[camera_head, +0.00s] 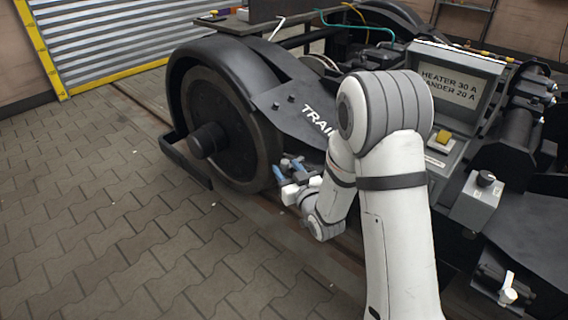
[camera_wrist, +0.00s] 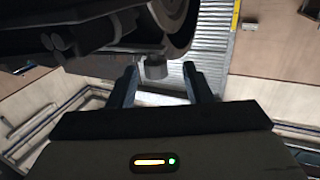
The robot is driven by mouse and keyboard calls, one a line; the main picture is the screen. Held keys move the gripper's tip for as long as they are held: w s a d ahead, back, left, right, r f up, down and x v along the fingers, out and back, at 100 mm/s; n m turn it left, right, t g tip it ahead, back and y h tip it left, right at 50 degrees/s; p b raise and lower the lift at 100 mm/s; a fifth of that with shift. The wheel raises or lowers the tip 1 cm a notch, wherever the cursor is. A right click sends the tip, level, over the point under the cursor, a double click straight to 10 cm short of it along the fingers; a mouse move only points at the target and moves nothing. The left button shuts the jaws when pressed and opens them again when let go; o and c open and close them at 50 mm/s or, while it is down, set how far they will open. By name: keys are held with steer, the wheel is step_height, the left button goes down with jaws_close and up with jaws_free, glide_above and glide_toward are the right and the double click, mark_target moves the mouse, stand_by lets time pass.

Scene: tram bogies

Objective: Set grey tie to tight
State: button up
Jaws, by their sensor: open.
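My gripper (camera_head: 287,168) is low beside the bogie's large wheel, just right of its rim in the head view. In the wrist view its two dark fingers (camera_wrist: 160,72) stand apart with a gap between them. A short grey block-like piece (camera_wrist: 156,67) shows in that gap, beyond or near the fingertips. I cannot tell whether it is the grey tie or the wheel's hub, nor whether it lies between the fingers. No grey tie can be made out surely in the head view, where my arm hides part of the bogie side.
The dark wheel (camera_head: 228,128) has a protruding hub (camera_head: 207,140) left of my gripper. A sign panel (camera_head: 449,85), a yellow button (camera_head: 443,137) and a knob box (camera_head: 476,200) are on the right. A white-handled fitting (camera_head: 508,290) is lower right. Paved floor (camera_head: 100,220) at left is clear.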

steer(key=v, duration=0.5)
steer(key=shift+p, duration=0.4)
steer(key=s+d+r+m+g+h+p, duration=0.25)
steer(key=d+r+h+p, duration=0.2)
steer(key=r+p, duration=0.65)
steer(key=s+d+r+m+g+h+p, duration=0.1)
steer(key=d+r+g+h+p, duration=0.2)
steer(key=d+r+p, duration=0.8)
steer(key=s+d+r+m+g+h+p, duration=0.1)
steer(key=s+r+g+p, duration=0.6)
steer(key=s+r+p, duration=0.8)
steer(key=s+r+m, duration=0.1)
steer(key=s+r, duration=0.6)
steer(key=r, duration=0.3)
steer(key=shift+d+r, duration=0.2)
steer(key=shift+s+m+g+h, duration=0.1)
steer(key=shift+m+g+h, duration=0.15)
